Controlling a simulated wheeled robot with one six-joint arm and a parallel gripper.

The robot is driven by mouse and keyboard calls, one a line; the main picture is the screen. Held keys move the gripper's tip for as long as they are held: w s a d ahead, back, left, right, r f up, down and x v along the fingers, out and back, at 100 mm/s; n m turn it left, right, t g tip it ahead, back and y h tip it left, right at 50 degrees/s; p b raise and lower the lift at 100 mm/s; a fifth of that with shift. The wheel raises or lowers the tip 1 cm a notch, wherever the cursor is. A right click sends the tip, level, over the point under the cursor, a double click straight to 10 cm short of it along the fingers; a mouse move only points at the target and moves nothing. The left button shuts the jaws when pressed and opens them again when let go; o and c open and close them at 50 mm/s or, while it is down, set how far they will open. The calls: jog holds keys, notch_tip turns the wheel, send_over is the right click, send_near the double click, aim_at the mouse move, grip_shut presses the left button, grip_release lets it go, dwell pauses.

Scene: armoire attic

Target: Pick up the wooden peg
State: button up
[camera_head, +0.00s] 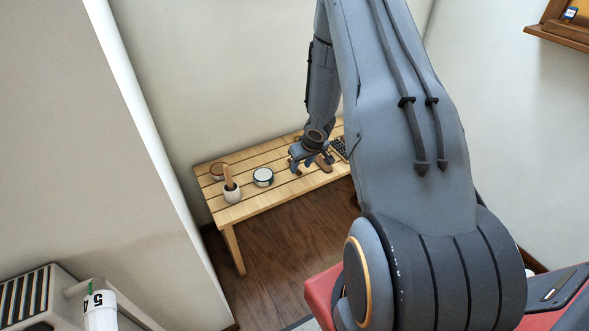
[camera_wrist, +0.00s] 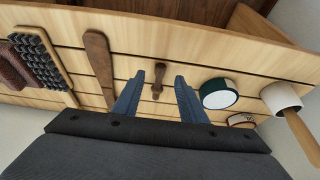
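The wooden peg (camera_wrist: 158,83) is a small, dark brown turned piece with a knob at its far end. In the wrist view it lies on the slatted wooden bench (camera_wrist: 200,45). My gripper (camera_wrist: 160,77) is open, with its two blue-grey fingers apart. The peg shows in the gap between the fingertips, and no contact is visible. I cannot tell how high the fingers are above the bench. In the head view my gripper (camera_head: 302,163) is low over the bench (camera_head: 240,209), and I cannot make out the peg there.
A flat wooden paddle (camera_wrist: 99,62) and a dark bristled brush (camera_wrist: 40,57) lie left of the peg in the wrist view. A round green-and-white tin (camera_wrist: 219,94) and a white pot (camera_wrist: 281,97) with a wooden handle stand right. A wall (camera_head: 250,70) rises behind the bench.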

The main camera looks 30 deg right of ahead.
aim_at(300, 172)
jog(key=x, duration=0.3)
grip_shut()
jog(key=shift+r, duration=0.1)
notch_tip(300, 172, up, 10)
jog(key=p, duration=0.5)
